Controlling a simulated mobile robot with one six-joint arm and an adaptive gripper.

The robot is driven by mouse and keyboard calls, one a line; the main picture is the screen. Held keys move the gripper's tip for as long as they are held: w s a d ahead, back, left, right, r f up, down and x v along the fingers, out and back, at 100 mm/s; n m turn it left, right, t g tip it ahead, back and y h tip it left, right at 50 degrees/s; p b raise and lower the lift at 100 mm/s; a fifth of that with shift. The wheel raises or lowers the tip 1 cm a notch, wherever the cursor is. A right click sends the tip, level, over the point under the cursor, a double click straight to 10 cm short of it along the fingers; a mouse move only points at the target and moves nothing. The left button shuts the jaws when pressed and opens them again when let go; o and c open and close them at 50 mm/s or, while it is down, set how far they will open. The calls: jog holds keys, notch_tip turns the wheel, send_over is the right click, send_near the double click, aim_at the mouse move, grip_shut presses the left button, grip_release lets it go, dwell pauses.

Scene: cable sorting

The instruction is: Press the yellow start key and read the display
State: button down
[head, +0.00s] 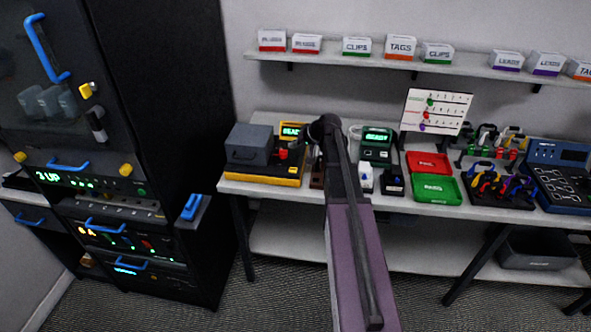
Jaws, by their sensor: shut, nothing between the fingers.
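A yellow and black tester (262,177) with a grey box-shaped part (249,145) stands at the left end of the bench. Its small yellow-framed display (291,131) shows green letters that seem to read READY. A red knob or button (283,154) sits on its right side. My gripper (312,158) is at the far end of my arm, just right of the tester, small and dark. It looks shut and empty; I cannot tell whether it touches anything. A dark green device (376,148) behind my arm has another display (377,136) reading READY.
Right of my arm are a red tray (427,160), a green tray (436,189), cable racks (497,187) and a blue panel (560,178). A shelf (380,63) with labelled boxes hangs above. A tall black cabinet (160,90) with blue handles stands left.

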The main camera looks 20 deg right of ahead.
aim_at(290, 169)
jog(key=shift+f, duration=0.1)
notch_tip(290, 169, down, 8)
jog(key=b, duration=0.8)
jog(key=shift+f+b, duration=0.25)
jog(key=shift+b, duration=0.05)
jog(key=shift+f+b, duration=0.85)
dwell(2.2)
jog(key=shift+r, duration=0.15)
jog(key=shift+w+r+p, duration=0.1)
jog(key=shift+r+p, duration=0.6)
jog(key=shift+p, duration=0.1)
notch_tip(290, 169, up, 5)
jog(key=p, duration=0.5)
dwell(0.4)
